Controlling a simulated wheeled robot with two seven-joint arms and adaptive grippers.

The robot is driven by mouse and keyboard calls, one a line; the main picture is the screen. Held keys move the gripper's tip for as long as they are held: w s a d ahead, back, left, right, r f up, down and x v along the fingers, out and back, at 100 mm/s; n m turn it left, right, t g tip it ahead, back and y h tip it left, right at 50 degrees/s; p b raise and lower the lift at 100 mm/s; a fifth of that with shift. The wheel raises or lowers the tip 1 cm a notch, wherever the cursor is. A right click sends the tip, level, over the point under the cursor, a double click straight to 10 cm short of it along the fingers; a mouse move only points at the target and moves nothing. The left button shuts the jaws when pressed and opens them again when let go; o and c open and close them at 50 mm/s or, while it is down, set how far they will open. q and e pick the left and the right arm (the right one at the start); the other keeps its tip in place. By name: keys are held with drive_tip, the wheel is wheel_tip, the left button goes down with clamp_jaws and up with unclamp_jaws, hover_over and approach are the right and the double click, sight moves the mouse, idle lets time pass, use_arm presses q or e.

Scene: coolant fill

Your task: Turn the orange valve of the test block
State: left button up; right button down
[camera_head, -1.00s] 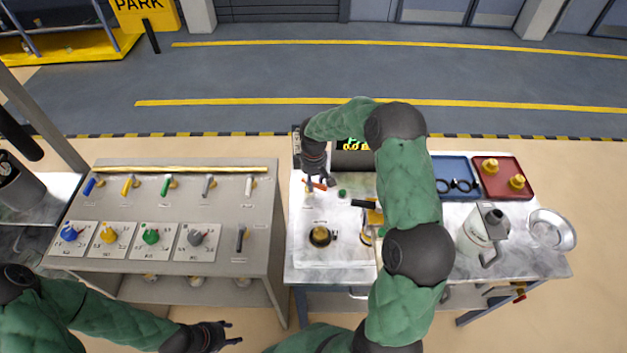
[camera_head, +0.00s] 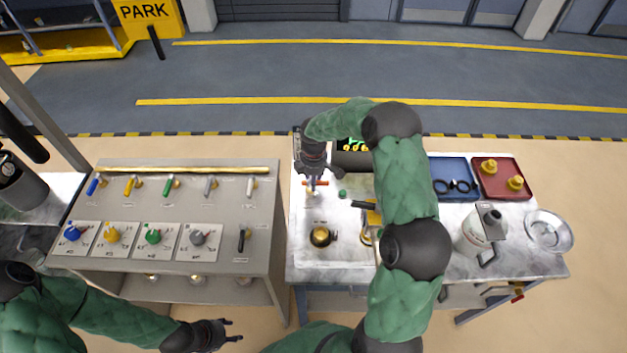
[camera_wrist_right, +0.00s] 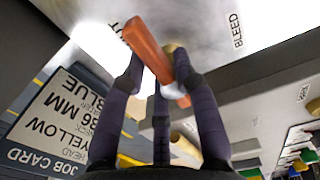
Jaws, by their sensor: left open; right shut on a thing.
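The orange valve's bar handle (camera_head: 323,183) is on the pale test block (camera_head: 345,253), near its far left corner. It lies roughly crosswise in the head view. My right gripper (camera_head: 314,181) reaches down over it and is shut on it. In the right wrist view the orange handle (camera_wrist_right: 150,50) runs slantwise between the dark fingers of my right gripper (camera_wrist_right: 160,75). A yellowish stem shows behind it, with "BLEED" printed to the right. My left gripper (camera_head: 233,331) is open and empty in front of the grey panel bench.
A brass round fitting (camera_head: 320,236), a green knob (camera_head: 342,193) and a yellow-handled part (camera_head: 366,206) are close by on the block. A valve panel (camera_head: 130,205) is left.

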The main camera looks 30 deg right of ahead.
drive_tip(key=shift+s+a+f, duration=0.1)
drive_tip(key=shift+s+f, duration=0.15)
drive_tip(key=shift+s, duration=0.05)
drive_tip(key=c, duration=1)
unclamp_jaws()
drive_tip(key=shift+r, duration=0.15)
drive_tip(key=shift+w+r, duration=0.1)
drive_tip(key=shift+w, duration=0.05)
drive_tip(key=shift+r, duration=0.25)
wheel_tip(320, 180, up, 11)
drive_tip(key=shift+r, duration=0.15)
